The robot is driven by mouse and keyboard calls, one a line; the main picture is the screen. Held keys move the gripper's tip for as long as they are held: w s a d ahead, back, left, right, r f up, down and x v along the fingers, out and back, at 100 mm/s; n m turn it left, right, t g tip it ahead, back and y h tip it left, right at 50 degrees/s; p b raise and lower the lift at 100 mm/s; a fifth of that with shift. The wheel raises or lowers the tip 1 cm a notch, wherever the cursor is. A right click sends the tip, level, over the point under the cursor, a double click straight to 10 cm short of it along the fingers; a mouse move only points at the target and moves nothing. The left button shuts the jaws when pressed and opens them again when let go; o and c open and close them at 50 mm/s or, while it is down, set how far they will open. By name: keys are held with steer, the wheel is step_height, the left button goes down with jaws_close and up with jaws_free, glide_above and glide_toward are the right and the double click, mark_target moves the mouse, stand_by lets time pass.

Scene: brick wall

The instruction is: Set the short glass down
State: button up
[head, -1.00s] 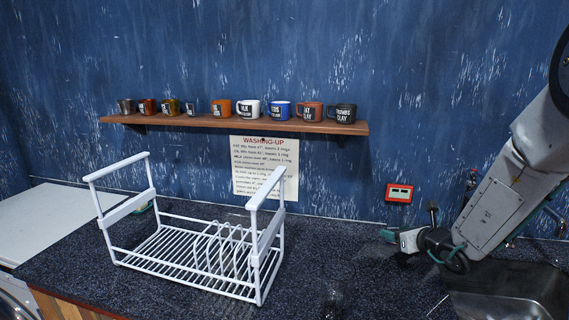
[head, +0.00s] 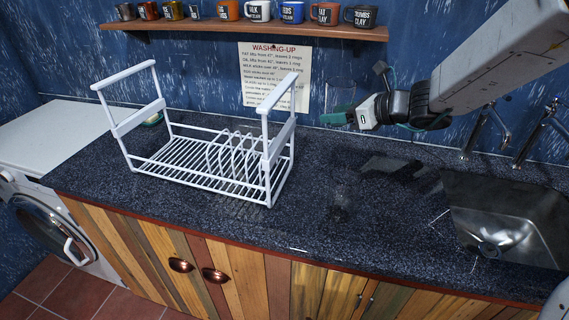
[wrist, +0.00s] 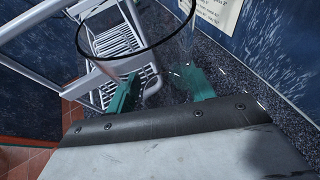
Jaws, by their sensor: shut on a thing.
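My gripper (head: 336,116) is shut on a clear, see-through glass (head: 340,94), whose outline shows faintly against the wall in the head view. The gripper is in the air above the back of the counter, right of the dish rack. In the wrist view the green fingers (wrist: 163,92) stand apart, with faint clear edges of the glass between them. A thin dark ring crosses the top of that view; I cannot tell what it belongs to. The dark speckled counter (head: 300,235) lies below.
The white dish rack (head: 215,165) stands on the counter's left part. A faint see-through thing (head: 341,206), perhaps another glass, is on the counter's middle. A steel sink (head: 510,220) with taps is at right. A shelf (head: 240,30) of mugs and a notice (head: 275,75) are behind.

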step_height(320, 180, down, 18)
stand_by(0.5)
steer(key=shift+f, duration=0.1)
steer(key=o, duration=1.2)
steer(key=shift+c, duration=0.2)
